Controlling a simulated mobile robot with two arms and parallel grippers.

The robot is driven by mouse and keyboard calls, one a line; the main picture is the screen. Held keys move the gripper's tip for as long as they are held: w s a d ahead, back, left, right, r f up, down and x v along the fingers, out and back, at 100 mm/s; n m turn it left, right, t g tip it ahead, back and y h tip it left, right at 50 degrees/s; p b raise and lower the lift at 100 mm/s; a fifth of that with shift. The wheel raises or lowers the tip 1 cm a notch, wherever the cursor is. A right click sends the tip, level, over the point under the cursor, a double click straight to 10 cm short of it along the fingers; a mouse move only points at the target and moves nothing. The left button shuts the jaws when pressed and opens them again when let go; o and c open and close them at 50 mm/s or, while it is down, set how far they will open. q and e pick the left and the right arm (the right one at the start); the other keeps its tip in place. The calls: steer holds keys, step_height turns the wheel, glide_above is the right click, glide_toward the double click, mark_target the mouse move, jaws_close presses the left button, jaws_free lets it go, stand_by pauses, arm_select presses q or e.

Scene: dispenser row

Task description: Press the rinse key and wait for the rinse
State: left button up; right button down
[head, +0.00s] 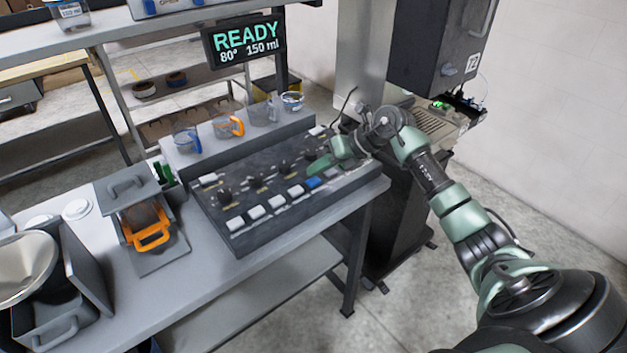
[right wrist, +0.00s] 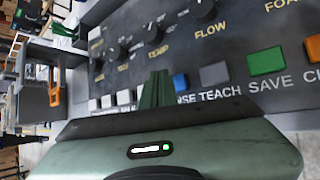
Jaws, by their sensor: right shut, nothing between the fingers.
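The black key panel (head: 262,215) lies on the bench with a row of keys along its front edge. The blue key (head: 312,183) also shows in the right wrist view (right wrist: 181,82), beside the partly hidden letters "NSE". My right gripper (head: 319,164) is shut and empty, just above and behind the blue key in the head view. In the right wrist view its green fingers (right wrist: 155,90) appear just left of the blue key; whether they touch anything is unclear. The display (head: 244,40) reads READY, 80°, 150 ml. My left gripper is not in view.
White keys (head: 255,213) lie left of the blue key; a grey TEACH key (right wrist: 214,74) and green SAVE key (right wrist: 266,61) lie right. Knobs stand behind the keys. Measuring cups (head: 187,140) stand on the ledge behind. An orange-handled container (head: 150,232) sits left.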

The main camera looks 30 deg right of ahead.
mark_target(317, 181)
stand_by(0.8)
steer(key=shift+f+b, duration=0.35)
steer(key=shift+f, duration=0.05)
steer(key=shift+f+b, duration=0.35)
steer(key=shift+f, duration=0.15)
stand_by(0.6)
steer(key=shift+r, duration=0.1)
steer(key=shift+r+p, duration=0.6)
steer(key=shift+r, duration=0.2)
steer(key=shift+r+p, duration=1.7)
steer(key=shift+r, duration=0.85)
